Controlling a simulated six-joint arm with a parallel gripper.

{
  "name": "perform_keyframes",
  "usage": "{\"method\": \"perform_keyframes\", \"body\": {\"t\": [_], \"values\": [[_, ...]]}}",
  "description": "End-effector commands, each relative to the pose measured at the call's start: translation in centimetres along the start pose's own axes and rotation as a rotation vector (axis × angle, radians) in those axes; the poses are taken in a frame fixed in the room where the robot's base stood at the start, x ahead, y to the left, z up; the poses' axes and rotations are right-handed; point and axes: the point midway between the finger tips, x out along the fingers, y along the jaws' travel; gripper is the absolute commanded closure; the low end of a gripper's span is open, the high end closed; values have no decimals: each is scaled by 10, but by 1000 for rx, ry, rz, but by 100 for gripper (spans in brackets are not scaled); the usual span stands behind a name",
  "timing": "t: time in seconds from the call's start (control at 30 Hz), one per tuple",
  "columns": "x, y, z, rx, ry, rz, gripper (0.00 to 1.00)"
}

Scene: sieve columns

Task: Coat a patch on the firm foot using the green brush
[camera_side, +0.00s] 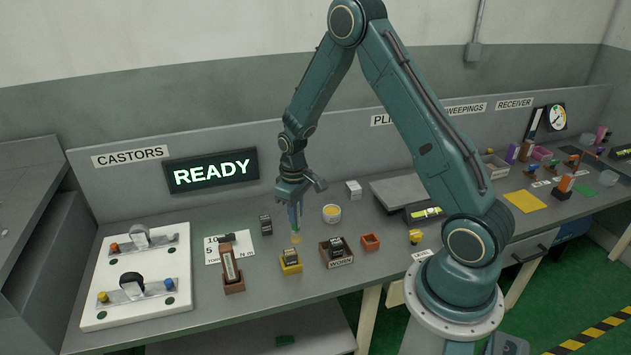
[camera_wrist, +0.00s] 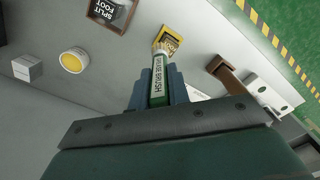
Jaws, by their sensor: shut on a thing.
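My gripper (camera_side: 296,207) is shut on the green brush (camera_wrist: 159,82), which points down with pale yellowish bristles at its tip. The brush (camera_side: 296,237) hangs above the bench in the side view. A yellow holder (camera_side: 290,268) with a dark block in it stands just in front of the brush; in the wrist view the holder (camera_wrist: 176,34) lies just beyond the bristles. I cannot read the block's label, so I cannot tell whether it is the firm foot. Whether the bristles touch anything is unclear. A round white tub with yellow contents (camera_side: 332,214) stands right of the brush; it also shows in the wrist view (camera_wrist: 74,61).
A brown box marked WORN (camera_side: 340,263) holds a block labelled SPLIT FOOT (camera_wrist: 107,10). An orange box (camera_side: 370,242), a white cube (camera_side: 353,190), a black block (camera_side: 265,225) and a brown tool holder (camera_side: 234,286) stand nearby. A white castor board (camera_side: 130,318) lies left.

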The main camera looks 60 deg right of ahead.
Motion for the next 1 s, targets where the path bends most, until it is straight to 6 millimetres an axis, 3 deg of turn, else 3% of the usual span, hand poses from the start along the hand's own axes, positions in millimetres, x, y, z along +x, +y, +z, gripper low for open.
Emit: {"method": "perform_keyframes", "body": {"t": [0.43, 1.0], "values": [[-38, 0, 0, 0, 1, 0, 100], [-40, 0, 0, 0, 0, 0, 100]]}}
